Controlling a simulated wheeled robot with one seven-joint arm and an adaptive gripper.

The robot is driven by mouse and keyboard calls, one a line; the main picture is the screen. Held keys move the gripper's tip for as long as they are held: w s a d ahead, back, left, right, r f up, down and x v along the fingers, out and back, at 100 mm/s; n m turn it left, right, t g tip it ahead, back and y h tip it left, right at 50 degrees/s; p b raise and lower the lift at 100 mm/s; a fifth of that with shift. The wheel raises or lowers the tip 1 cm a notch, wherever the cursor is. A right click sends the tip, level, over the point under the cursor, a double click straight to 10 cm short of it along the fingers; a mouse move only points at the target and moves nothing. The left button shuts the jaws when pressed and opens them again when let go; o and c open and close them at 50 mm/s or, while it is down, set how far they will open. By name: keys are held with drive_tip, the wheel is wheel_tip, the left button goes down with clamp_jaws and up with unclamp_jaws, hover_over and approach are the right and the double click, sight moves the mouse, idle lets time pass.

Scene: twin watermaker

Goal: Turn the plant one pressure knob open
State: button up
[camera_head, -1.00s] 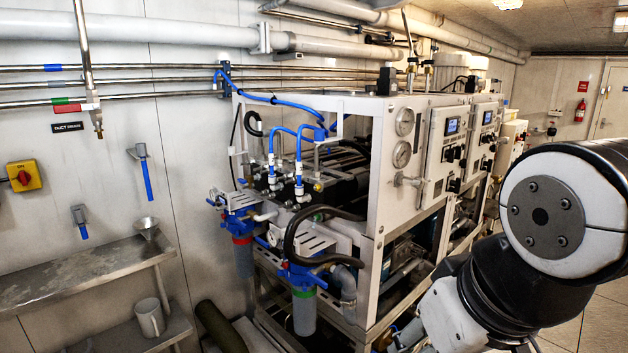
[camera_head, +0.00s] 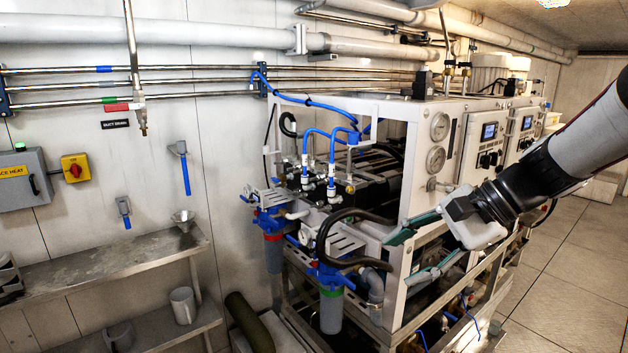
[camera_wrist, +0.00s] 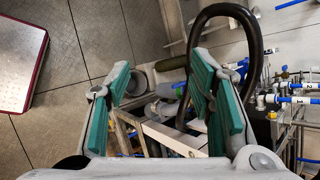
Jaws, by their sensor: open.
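The nearer watermaker unit has a white front panel (camera_head: 419,200) with two round gauges, the upper gauge (camera_head: 440,126) and the lower gauge (camera_head: 436,159). A small silver knob with a handle (camera_head: 433,185) sits just below the lower gauge, partly crowded by my arm's end. My gripper (camera_head: 399,261) is open and empty, in front of the panel and lower than the knob, with its teal fingers pointing left. I cannot make out the knob in that view.
A black hose (camera_head: 335,225) loops left of my fingers; it also shows behind them in the wrist view (camera_wrist: 250,45). A blue-topped filter (camera_head: 331,305) hangs below. A steel shelf (camera_head: 110,265) stands at left. Floor (camera_head: 580,270) is open at right.

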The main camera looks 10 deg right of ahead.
drive_tip(key=w+d+m+t+y, duration=0.2)
drive_tip(key=w+d+m+t, duration=0.35)
drive_tip(key=w+d, duration=0.4)
drive_tip(key=m+t+h+p, duration=0.1)
drive_tip(key=m+t, duration=0.5)
drive_tip(key=m, duration=0.2)
approach(446, 189)
drive_tip(key=x, duration=0.3)
drive_tip(key=d+x, duration=0.1)
drive_tip(key=x, duration=0.2)
drive_tip(key=p+x, duration=0.1)
drive_tip(key=x, duration=0.2)
drive_tip(key=shift+w+d+f, duration=0.2)
drive_tip(key=shift+w+f, duration=0.1)
drive_tip(key=shift+w, duration=0.15)
clamp_jaws()
